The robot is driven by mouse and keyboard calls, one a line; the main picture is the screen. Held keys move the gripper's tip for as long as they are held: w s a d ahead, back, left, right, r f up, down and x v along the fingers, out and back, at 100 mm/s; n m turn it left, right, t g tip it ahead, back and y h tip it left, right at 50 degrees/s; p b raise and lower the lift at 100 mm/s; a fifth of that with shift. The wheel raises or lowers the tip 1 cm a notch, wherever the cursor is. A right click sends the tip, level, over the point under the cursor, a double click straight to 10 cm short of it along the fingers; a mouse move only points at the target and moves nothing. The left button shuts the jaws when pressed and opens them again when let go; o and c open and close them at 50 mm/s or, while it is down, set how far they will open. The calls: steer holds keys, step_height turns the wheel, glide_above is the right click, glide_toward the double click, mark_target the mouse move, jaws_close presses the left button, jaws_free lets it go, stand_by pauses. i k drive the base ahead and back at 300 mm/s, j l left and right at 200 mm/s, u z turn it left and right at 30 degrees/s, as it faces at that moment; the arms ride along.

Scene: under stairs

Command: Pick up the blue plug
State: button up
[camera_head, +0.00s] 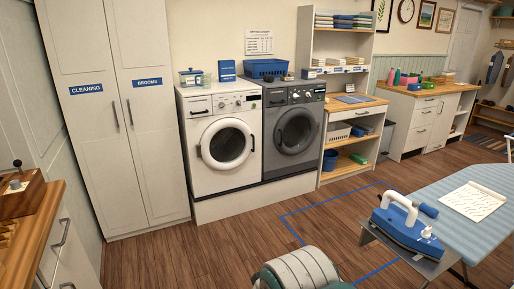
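I cannot make out for certain which thing is the blue plug. A small dark blue object (428,210) lies on the ironing board (462,208) just behind the blue and white iron (402,222); it is too small to tell whether it is a plug. The iron rests at the board's near left end, its white handle up.
A white washer (222,143) and a grey dryer (294,130) stand on a plinth, with a blue basket (265,68) on top. Tall white cupboards (118,108) stand at left. A wooden box (22,192) sits on the left counter. Floor inside the blue outline (312,208) looks clear.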

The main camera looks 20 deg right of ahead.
mark_target(433, 213)
steer(key=i+z, duration=0.35)
steer(key=i, duration=0.25)
steer(key=i+j+z, duration=0.3)
steer(key=i, duration=0.3)
steer(key=i+l+z, duration=0.15)
steer(key=z, duration=0.3)
steer(key=i+z, duration=0.3)
steer(key=z, duration=0.2)
steer(key=i+z, duration=0.25)
steer(key=z, duration=0.2)
steer(key=i+l+z, duration=0.1)
steer(key=i+z, duration=0.4)
steer(key=i, duration=0.15)
